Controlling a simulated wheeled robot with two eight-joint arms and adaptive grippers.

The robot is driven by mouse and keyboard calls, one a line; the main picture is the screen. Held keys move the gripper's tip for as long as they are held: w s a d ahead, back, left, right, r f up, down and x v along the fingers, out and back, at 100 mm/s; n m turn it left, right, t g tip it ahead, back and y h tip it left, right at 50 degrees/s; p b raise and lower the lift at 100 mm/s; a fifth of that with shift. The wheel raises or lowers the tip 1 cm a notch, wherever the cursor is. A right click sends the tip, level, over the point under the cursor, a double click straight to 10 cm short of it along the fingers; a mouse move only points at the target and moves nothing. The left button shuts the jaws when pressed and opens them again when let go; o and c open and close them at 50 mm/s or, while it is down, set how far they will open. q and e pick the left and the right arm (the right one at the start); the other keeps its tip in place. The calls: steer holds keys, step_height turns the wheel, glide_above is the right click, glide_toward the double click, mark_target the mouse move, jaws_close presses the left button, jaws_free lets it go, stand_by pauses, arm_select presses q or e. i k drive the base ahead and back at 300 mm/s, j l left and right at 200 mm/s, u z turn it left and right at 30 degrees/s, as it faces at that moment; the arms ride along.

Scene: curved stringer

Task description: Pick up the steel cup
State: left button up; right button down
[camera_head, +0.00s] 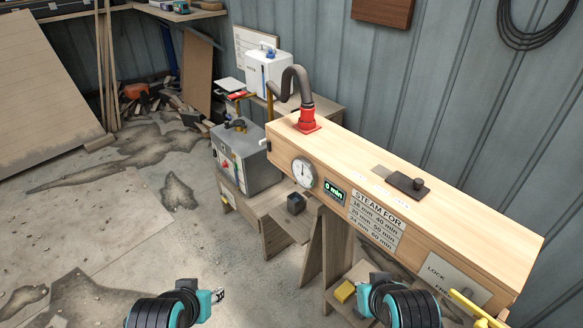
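I cannot make out a steel cup in the head view. A small dark object (296,203) stands on a low wooden stand beside the steam box, but its shape is too small to name. My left gripper (217,296) is at the bottom, left of centre, over the concrete floor. I see nothing held in either.
A long wooden steam box (430,217) with a gauge (303,172) and a red hose fitting (307,121) fills the right side. A grey boiler (240,155) stands behind it, near a white container (268,72). The stained floor at left is mostly open.

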mark_target(295, 204)
steer(key=z, duration=0.45)
steer(key=l+z, duration=0.1)
steer(key=z, duration=0.8)
steer(key=l+z, duration=0.1)
steer(key=z, duration=0.85)
steer(key=l+z, duration=0.1)
steer(key=z, duration=0.35)
steer(key=u, duration=2.7)
steer(key=i+j, duration=0.95)
steer(key=i+u, duration=0.05)
steer(key=i, duration=0.05)
